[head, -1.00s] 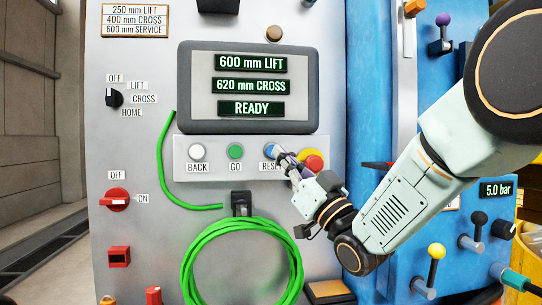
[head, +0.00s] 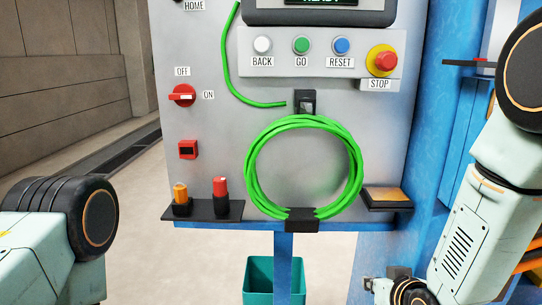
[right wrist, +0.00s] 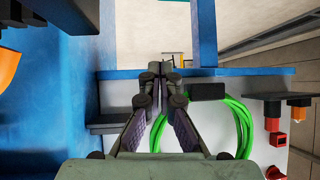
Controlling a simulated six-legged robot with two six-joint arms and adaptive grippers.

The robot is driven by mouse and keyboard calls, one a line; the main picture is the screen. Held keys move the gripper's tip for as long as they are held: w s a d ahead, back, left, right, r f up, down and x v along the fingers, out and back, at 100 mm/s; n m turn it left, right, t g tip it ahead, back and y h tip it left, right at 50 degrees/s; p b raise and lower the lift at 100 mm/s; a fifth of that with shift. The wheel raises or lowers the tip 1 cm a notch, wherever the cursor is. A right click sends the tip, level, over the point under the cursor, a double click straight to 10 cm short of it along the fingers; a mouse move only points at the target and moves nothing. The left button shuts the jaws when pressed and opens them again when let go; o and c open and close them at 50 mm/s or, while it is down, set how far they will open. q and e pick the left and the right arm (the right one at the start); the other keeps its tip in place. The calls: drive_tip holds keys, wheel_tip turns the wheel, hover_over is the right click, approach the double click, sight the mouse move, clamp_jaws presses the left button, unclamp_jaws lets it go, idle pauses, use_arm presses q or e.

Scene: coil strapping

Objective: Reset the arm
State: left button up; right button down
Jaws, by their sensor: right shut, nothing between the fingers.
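My right arm (head: 462,235) hangs at the right side of the head view, bent down. My right gripper (head: 372,284) is low in that view, below the panel's right corner and away from the buttons. In the right wrist view the right gripper (right wrist: 161,70) has its fingertips together, with nothing between them. The blue RESET button (head: 341,46) is on the button strip, clear of the gripper. Part of my left arm (head: 50,240) shows at the lower left; its gripper is out of frame.
A green coil (head: 355,165) hangs on the grey panel (head: 215,65). A red STOP button (head: 384,60) is at the strip's right. A small shelf (head: 232,212) holds an orange and a red-topped item. A teal bin (head: 257,278) stands below. Floor at left is open.

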drive_tip(key=s+f+g+b, duration=0.1)
drive_tip(key=s+f+g, duration=0.2)
drive_tip(key=s+f, duration=0.5)
drive_tip(key=s+d+f+g+b, duration=0.1)
drive_tip(key=s+f+g, duration=0.3)
drive_tip(key=s+f, duration=0.4)
drive_tip(key=s+f+g+h+b, duration=0.1)
drive_tip(key=s+f, duration=0.8)
drive_tip(key=s, duration=0.9)
drive_tip(key=g+b, duration=0.1)
drive_tip(key=g, duration=0.1)
drive_tip(key=shift+s+d+m+g, duration=0.25)
drive_tip(key=shift+d+m+g, duration=0.05)
drive_tip(key=shift+m+g, duration=0.1)
